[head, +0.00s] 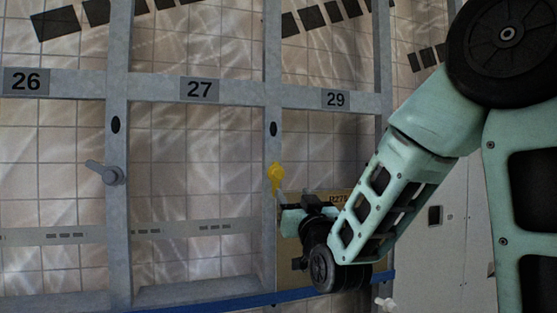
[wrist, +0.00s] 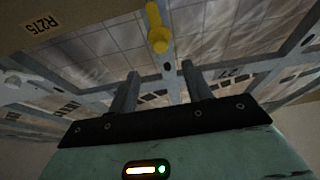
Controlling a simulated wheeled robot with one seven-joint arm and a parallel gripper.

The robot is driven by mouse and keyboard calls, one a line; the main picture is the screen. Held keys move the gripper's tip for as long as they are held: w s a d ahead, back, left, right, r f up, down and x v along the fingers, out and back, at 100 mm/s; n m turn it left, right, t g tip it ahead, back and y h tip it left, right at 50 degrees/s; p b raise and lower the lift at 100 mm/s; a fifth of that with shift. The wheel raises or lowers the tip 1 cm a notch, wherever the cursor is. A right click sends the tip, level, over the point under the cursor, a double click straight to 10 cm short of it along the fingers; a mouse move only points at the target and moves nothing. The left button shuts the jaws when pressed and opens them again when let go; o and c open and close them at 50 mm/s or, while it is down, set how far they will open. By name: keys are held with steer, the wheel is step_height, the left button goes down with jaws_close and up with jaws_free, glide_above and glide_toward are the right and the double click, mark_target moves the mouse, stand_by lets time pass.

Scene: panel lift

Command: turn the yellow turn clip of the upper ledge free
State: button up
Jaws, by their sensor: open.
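The yellow turn clip (head: 276,174) sits on the grey post between bays 27 and 29, its tab pointing down in the head view. In the wrist view the yellow clip (wrist: 158,40) is beyond the fingertips, roughly centred between them, with its tab pointing up in the picture. My gripper (wrist: 160,70) is open and empty, its two dark fingers apart and not visibly touching the clip. In the head view my gripper (head: 283,205) is just below the clip, partly hidden by my wrist. A tan panel (head: 345,195) with an R275 label stands behind my wrist.
A grey clip (head: 106,172) is on the left post, turned sideways. A white clip (head: 385,304) is at the lower right. A blue strip (head: 215,303) runs along the bottom. A grey rail (head: 160,87) carries labels 26, 27 and 29. Space left of the yellow clip looks clear.

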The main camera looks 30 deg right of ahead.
mark_target(279, 175)
steer(key=p+x, duration=0.9)
steer(key=x, duration=0.3)
steer(key=shift+w+d+r+p, duration=0.1)
steer(key=shift+w+p, duration=0.15)
steer(key=shift+p, duration=0.1)
steer(key=c, duration=1)
